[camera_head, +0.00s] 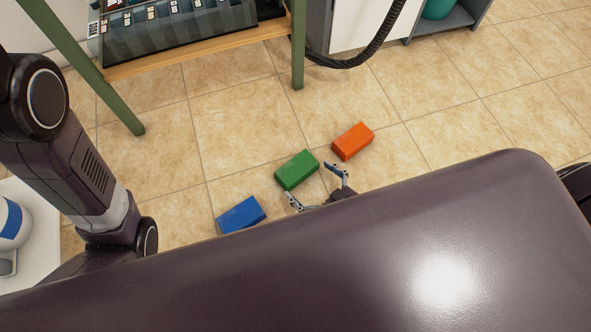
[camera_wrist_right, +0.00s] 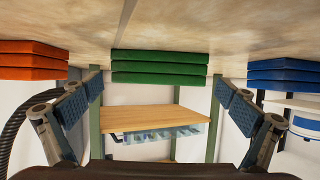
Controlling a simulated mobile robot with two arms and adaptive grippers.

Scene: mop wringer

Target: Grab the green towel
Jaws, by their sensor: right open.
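The green towel (camera_head: 297,170) is a folded block lying on the tiled floor. It also shows in the right wrist view as a stack of green layers (camera_wrist_right: 160,67) at the top middle. My right gripper (camera_head: 314,184) is open, close in front of the green towel, with a finger towards each side of it. In the right wrist view the open fingers (camera_wrist_right: 160,90) are apart, with nothing between them. Part of my left arm is in the head view, but its gripper is not.
An orange towel (camera_head: 352,141) lies to the right of the green one and a blue towel (camera_head: 240,215) to the left, both on the floor. A green-legged table (camera_head: 190,50) stands behind. The floor (camera_head: 450,110) at the right is clear.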

